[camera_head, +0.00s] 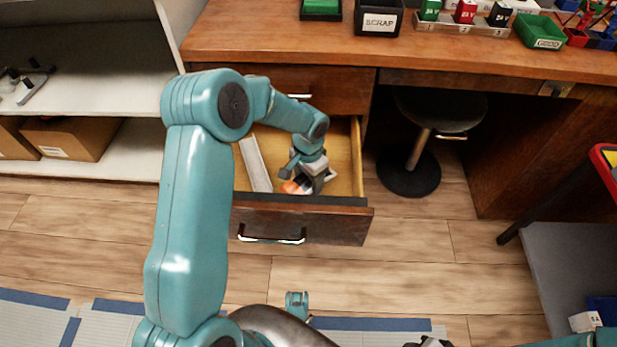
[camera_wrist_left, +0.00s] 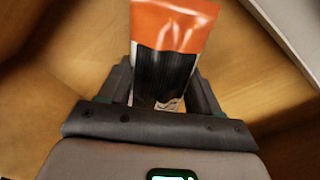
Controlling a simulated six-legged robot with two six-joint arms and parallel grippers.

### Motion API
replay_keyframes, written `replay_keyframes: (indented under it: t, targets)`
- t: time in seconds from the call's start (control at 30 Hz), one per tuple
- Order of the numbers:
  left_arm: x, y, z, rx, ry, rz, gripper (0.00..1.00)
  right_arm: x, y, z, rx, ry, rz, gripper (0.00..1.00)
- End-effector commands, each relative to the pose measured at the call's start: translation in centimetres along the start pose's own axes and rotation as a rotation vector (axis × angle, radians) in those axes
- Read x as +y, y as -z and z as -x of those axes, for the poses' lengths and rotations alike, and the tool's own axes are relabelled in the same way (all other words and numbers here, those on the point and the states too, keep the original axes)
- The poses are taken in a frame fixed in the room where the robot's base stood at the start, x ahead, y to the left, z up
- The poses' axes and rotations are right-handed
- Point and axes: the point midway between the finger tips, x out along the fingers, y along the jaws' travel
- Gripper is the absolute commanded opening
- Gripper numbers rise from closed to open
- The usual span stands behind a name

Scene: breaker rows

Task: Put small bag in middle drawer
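The small bag (camera_wrist_left: 172,45) has an orange end and a dark, striped body. It stands between the two fingers of my left gripper (camera_wrist_left: 162,95), which appear closed against its sides. In the head view, my left gripper (camera_head: 308,180) is down inside the open drawer (camera_head: 345,160), and only a bit of the bag's orange (camera_head: 292,187) shows beside it. I cannot tell whether the bag touches the drawer floor. My right gripper (camera_head: 430,342) is cut off at the bottom edge, and its fingers do not show clearly.
A long grey-white object (camera_head: 256,165) lies at the left inside the drawer. A closed drawer front (camera_head: 335,90) is above it, under the desk top (camera_head: 300,45). A stool (camera_head: 410,170) stands to the right. The floor in front of the drawer is clear.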

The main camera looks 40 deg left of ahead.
Motion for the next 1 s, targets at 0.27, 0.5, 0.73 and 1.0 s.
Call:
replay_keyframes:
  t: [0.27, 0.5, 0.73, 1.0]
  targets:
    - [0.0, 0.0, 0.0, 0.000, 0.000, 0.000, 0.88, 0.0, 0.0, 0.0, 0.000, 0.000, 0.000, 0.28]
    - [0.0, 0.1, 1.9, 0.002, 0.001, 0.000, 0.88, -0.4, -0.2, 0.9, -0.005, 0.000, 0.004, 0.28]
    - [0.0, 0.1, 7.4, 0.003, 0.001, 0.001, 0.88, -1.4, -0.7, 2.8, -0.018, 0.002, 0.018, 0.28]
    - [0.0, 0.0, 11.7, 0.002, 0.000, 0.001, 0.88, -2.1, -1.0, 4.0, -0.026, 0.003, 0.026, 0.28]
